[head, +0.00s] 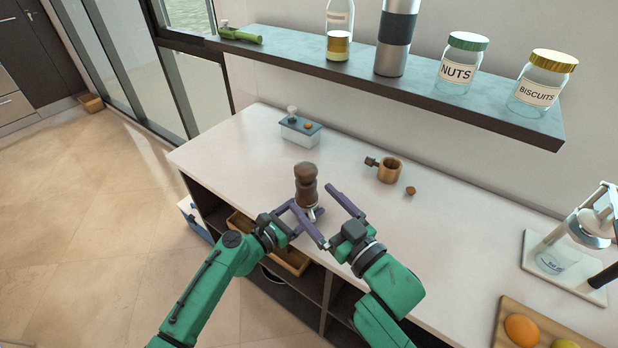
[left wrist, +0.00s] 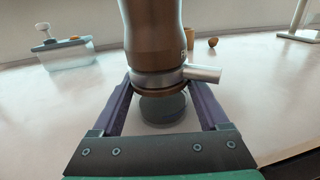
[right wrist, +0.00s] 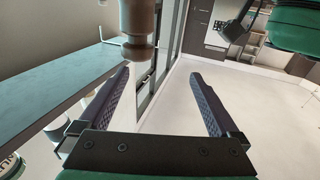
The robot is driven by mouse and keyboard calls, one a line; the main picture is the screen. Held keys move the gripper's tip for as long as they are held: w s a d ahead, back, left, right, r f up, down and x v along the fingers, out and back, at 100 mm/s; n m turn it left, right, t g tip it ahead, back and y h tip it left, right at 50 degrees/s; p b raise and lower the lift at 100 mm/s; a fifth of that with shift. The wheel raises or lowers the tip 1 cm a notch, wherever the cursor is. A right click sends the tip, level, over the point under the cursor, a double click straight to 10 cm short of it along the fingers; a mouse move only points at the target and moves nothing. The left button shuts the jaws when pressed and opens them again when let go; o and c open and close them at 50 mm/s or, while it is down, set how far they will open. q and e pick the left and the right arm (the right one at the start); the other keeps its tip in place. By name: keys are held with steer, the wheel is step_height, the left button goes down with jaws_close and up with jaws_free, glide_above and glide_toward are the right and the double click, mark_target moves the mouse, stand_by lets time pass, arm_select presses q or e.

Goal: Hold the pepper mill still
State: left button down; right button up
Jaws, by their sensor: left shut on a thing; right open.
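The brown pepper mill (head: 306,182) stands on the white counter (head: 235,135) near its front edge. In the left wrist view the mill (left wrist: 155,40) rises between the purple fingers, with a silver stub on its right side and a dark round base below. My left gripper (head: 302,217) is shut on the lower part of the mill. My right gripper (head: 332,216) is open and empty, just right of the mill. In the right wrist view the mill (right wrist: 137,30) shows beyond the open fingers, not between them.
Behind stand a clear lidded box (head: 299,131), a copper pot (head: 389,170) and a small brown knob (head: 410,190). A shelf (head: 400,82) with jars and bottles overhangs the back. A press-like device (head: 590,235) and a fruit board (head: 515,310) are at right.

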mark_target(298, 164)
steer(key=w+d+n+g+y, duration=0.1)
steer(key=w+d, duration=0.1)
steer(key=w+d+n+g+y, duration=0.1)
steer(key=w+d, duration=0.1)
steer(key=shift+w+f, duration=0.15)
steer(key=shift+w, duration=0.15)
steer(key=x, duration=1.1)
steer(key=shift+a+f, duration=0.2)
steer(key=shift+a, duration=0.2)
steer(key=c, duration=1.4)
steer(key=shift+o, duration=0.2)
steer(key=shift+w+d+m+t+h, duration=0.1)
steer(key=shift+m+t+h, duration=0.5)
steer(key=shift+m+h, duration=0.3)
steer(key=o, duration=1.4)
steer(key=shift+c, duration=0.2)
